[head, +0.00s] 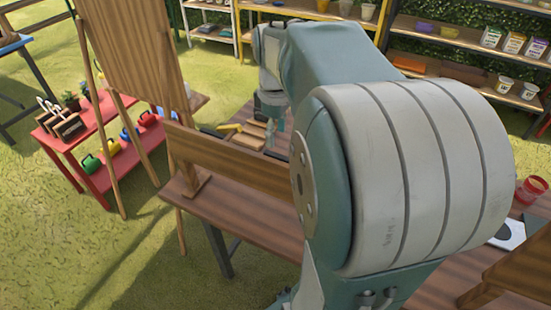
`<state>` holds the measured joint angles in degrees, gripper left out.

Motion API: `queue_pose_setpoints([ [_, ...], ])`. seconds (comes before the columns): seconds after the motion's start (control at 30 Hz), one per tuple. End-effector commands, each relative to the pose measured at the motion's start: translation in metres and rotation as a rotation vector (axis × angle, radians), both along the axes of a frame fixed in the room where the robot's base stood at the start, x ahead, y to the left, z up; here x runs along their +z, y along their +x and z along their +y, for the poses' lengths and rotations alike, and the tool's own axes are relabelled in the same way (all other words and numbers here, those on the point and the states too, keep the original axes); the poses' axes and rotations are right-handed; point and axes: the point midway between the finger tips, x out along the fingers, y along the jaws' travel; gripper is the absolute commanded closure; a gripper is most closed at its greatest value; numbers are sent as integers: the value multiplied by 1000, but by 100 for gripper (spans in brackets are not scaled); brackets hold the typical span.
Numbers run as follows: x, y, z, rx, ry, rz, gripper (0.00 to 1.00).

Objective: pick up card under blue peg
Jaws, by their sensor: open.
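My gripper (275,124) is small in the head view, near the far part of the wooden table (265,222). It hangs down close beside several tan wooden pieces (246,141) and a yellow item (229,128). It is open, and I see nothing held in it. My own arm fills the middle and right of the view and hides much of the table. I cannot make out a blue peg. A white sheet with a dark spot (509,234) lies on the table at the right; I cannot tell whether it is a card.
A wooden panel (232,163) stands along the table's near left edge. A tall wooden board (135,50) on legs stands at left, by a red shelf (95,150) with watering cans. A red container (531,189) is at right. Shelves stand behind; grass is free at left.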

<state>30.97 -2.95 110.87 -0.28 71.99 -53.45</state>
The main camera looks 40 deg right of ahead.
Motion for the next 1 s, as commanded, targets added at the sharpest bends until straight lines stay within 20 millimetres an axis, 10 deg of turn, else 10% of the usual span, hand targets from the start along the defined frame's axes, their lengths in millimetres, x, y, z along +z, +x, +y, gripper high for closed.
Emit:
queue_pose_setpoints([
  [0.53, -69, -6, -11, -1, 7, 2, 37],
  [0.87, -77, -6, -11, -1, 4, -2, 37],
  [1.0, -77, -6, -11, -1, 5, -1, 100],
])
